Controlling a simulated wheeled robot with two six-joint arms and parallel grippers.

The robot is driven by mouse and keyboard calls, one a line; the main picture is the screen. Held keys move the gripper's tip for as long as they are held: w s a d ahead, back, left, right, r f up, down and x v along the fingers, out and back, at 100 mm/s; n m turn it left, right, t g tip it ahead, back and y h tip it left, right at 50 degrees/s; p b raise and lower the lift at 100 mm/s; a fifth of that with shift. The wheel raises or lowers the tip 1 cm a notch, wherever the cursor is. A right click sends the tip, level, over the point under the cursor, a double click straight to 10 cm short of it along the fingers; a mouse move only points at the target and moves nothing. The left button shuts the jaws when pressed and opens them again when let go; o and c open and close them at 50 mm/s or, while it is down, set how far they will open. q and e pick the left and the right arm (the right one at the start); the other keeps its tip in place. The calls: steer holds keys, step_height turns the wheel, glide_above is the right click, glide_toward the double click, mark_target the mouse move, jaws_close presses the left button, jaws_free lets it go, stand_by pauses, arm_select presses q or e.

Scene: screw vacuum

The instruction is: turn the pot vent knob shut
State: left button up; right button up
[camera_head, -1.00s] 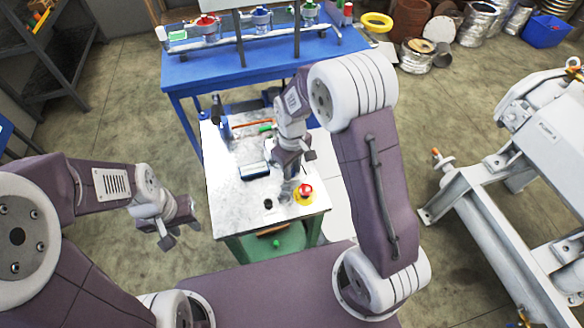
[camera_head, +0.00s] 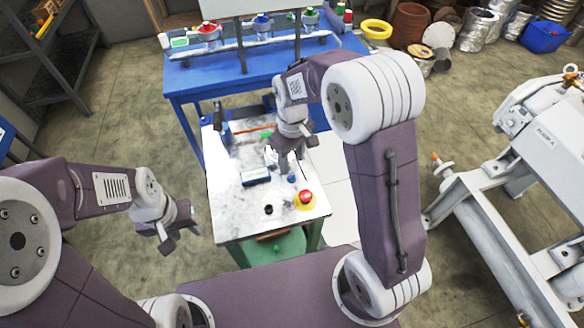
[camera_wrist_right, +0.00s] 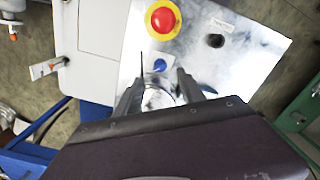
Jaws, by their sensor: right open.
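A small blue knob (camera_head: 292,179) shows on the workbench (camera_head: 228,205), just in front of my right gripper (camera_head: 289,165). In the right wrist view the blue knob (camera_wrist_right: 160,65) lies just beyond the tips of my right gripper (camera_wrist_right: 158,88). The fingers stand apart on either side of a shiny silver round body (camera_wrist_right: 157,98), probably the pot; its lower part is hidden by my gripper. I cannot tell whether the fingers touch it. My left gripper (camera_head: 180,233) hangs empty over the floor, left of the bench, fingers apart.
A red button on a yellow base (camera_head: 306,198) sits near the bench's front right corner, with a small black round piece (camera_head: 268,209) to its left. A dark blue box (camera_head: 255,176) lies left of my right gripper. A blue table (camera_head: 200,78) stands behind.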

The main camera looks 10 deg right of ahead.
mark_target(291, 177)
steer(key=shift+r, duration=0.75)
steer(key=m+b, duration=0.2)
steer(key=m, duration=0.2)
steer(key=m+b, duration=0.2)
steer(key=m, duration=0.2)
steer(key=m+b, duration=0.2)
steer(key=m, duration=0.2)
steer(key=shift+a+f+b, duration=0.1)
steer(key=shift+f+b, duration=0.15)
steer(key=shift+b, duration=0.05)
steer(key=shift+r, duration=0.15)
step_height(291, 177, down, 9)
steer(key=shift+b, duration=1.05)
